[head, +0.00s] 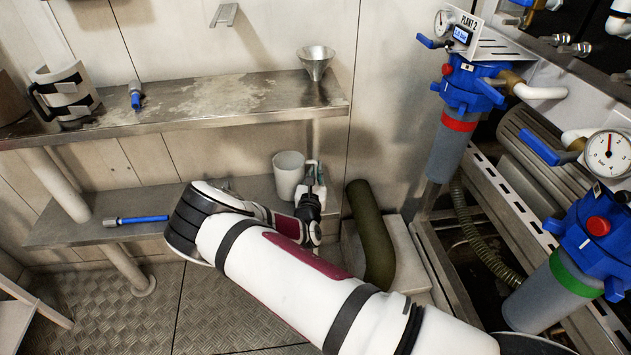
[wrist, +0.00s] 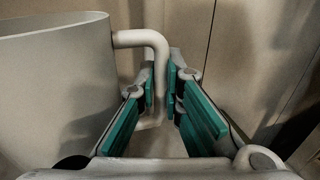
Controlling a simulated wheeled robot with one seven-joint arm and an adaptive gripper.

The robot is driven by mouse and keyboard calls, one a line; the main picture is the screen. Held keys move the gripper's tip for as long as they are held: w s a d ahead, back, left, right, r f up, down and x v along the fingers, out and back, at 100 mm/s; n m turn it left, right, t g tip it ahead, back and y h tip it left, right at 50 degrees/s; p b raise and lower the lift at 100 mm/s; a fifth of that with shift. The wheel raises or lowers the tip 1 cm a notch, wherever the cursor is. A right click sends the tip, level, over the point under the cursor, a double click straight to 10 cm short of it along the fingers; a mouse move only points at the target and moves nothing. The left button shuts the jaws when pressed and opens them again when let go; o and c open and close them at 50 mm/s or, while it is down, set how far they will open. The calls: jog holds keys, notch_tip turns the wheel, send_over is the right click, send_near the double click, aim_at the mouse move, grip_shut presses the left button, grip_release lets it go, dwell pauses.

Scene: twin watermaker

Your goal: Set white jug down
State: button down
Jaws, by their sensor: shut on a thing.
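The white jug (head: 288,175) stands upright at the lower shelf, near its right end. It also fills the left of the wrist view (wrist: 50,85), with its handle (wrist: 150,40) reaching right. My gripper (head: 314,172) is on the jug's right side. In the wrist view my gripper (wrist: 170,95) has its green-padded fingers closed around the vertical part of the handle. The jug's base looks level with the lower shelf (head: 85,225), but I cannot tell whether it touches. My arm hides part of that shelf.
A blue-handled tool (head: 140,219) lies on the lower shelf at left. A thick green hose (head: 372,235) stands right of the jug.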

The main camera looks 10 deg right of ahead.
jog(key=shift+f+b, duration=0.65)
jog(key=shift+f, duration=1.1)
jog(key=shift+f, duration=0.1)
jog(key=c, duration=1.7)
grip_release()
